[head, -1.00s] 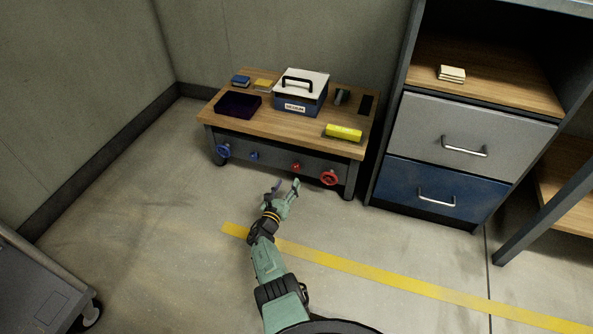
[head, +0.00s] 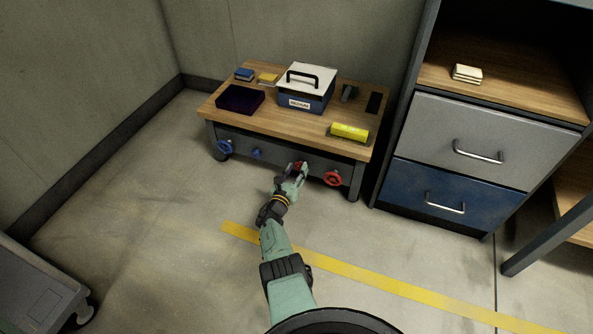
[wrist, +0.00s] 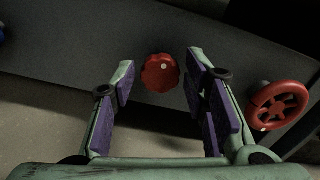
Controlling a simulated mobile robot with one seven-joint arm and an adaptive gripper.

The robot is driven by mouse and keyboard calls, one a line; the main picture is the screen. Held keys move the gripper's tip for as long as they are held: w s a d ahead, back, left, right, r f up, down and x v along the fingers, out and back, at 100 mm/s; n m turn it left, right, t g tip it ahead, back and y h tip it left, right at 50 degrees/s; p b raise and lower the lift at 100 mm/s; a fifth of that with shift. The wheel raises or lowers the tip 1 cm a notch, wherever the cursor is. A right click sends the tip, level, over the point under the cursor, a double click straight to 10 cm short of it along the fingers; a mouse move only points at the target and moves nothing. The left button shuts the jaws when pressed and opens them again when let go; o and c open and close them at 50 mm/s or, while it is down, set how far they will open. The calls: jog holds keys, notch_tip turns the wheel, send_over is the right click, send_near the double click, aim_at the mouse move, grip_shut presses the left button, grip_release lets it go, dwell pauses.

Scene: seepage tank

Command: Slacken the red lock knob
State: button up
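The red lock knob (wrist: 161,73) is a small scalloped red knob with a pale dot, on the grey front panel of the low bench. In the wrist view it lies between and just beyond my open fingertips, with no visible contact. In the head view my gripper (head: 297,170) is at the bench front and partly covers the knob. My gripper's purple-padded fingers (wrist: 158,83) stand apart with nothing between the pads. A larger red handwheel (head: 333,178) is right of the knob; it also shows in the wrist view (wrist: 279,104), close to my right finger.
A blue handwheel (head: 225,147) and small blue knob (head: 257,154) sit left on the same panel. A drawer cabinet (head: 470,150) stands right. Floor in front is open.

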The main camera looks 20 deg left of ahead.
jog(key=c, duration=0.8)
jog(key=shift+n, duration=0.4)
jog(key=n, duration=0.4)
jog(key=shift+a+n, duration=0.15)
jog(key=shift+n, duration=0.25)
jog(key=n, duration=0.5)
jog(key=shift+w, duration=0.1)
jog(key=n, duration=0.5)
jog(key=shift+a, duration=0.1)
jog(key=n, duration=0.2)
jog(key=shift+f+n, duration=0.2)
jog(key=shift+n, duration=0.1)
jog(key=n, duration=0.5)
jog(key=shift+b, duration=0.3)
jog(key=shift+f+n, duration=0.1)
jog(key=shift+n, duration=0.3)
